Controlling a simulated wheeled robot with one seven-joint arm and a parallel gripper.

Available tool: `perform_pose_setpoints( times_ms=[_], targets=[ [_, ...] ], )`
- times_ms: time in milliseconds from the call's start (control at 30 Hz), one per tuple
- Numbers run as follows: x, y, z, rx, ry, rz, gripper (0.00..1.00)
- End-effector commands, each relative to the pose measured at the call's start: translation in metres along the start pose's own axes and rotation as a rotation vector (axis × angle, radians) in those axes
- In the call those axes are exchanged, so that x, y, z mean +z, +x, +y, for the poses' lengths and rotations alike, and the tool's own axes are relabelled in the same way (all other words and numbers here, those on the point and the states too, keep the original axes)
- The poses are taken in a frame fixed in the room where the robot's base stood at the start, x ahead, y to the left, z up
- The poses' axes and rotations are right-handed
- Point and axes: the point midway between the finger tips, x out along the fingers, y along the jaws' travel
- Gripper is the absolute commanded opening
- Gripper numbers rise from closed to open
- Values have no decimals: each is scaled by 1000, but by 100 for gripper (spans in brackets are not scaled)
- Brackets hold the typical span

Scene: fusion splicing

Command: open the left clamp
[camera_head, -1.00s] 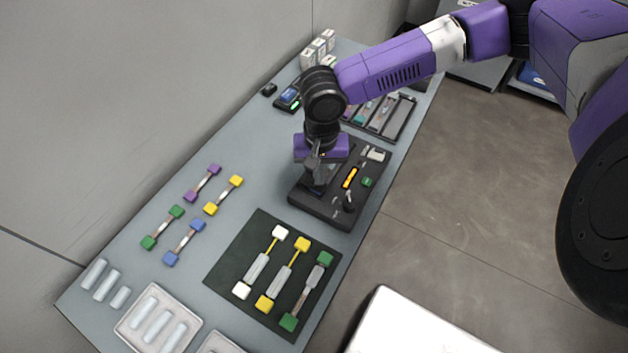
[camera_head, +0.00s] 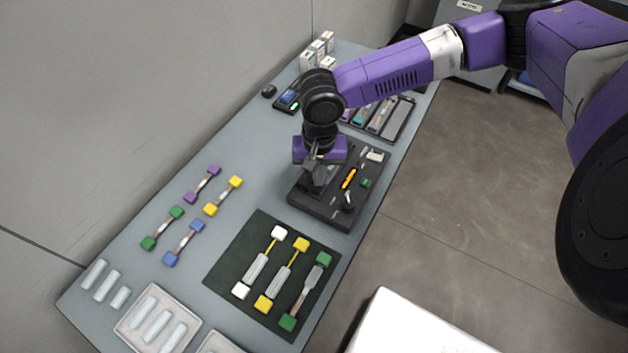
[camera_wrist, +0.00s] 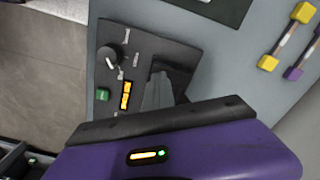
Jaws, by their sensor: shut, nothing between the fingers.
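The black splicer (camera_head: 325,211) stands on the grey table. Its top has an orange display (camera_head: 349,178), a green button (camera_head: 366,183) and a knob (camera_head: 348,202); these also show in the wrist view, beside the knob (camera_wrist: 110,53). My gripper (camera_head: 316,184) is shut and empty, low over the left part of the splicer. In the wrist view its grey fingers (camera_wrist: 160,80) lie over a dark raised part (camera_wrist: 180,73) of the splicer. I cannot tell whether they touch it. The left clamp cannot be clearly made out; my gripper hides much of that side.
A dark mat (camera_head: 233,259) with several fiber pieces lies in front of the splicer. More coloured pieces lie on the left of the table, with a clear tray (camera_head: 126,329) at the front. A compartmented tray (camera_head: 401,127) and white boxes (camera_head: 308,60) stand behind.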

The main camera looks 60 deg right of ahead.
Motion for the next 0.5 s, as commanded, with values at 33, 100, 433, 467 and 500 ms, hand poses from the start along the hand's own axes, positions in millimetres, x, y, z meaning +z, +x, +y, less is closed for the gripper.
perform_pose_setpoints(
  times_ms=[33,100,433,467,500],
  targets=[
    [1,16,-1,0,-1,-4,0],
    [1,16,-2,0,-2,-4,0],
    [0,13,-4,0,-3,-4,0],
    [0,12,-5,0,-3,-4,0],
    [0,11,-5,0,-3,-4,0]
  ],
)
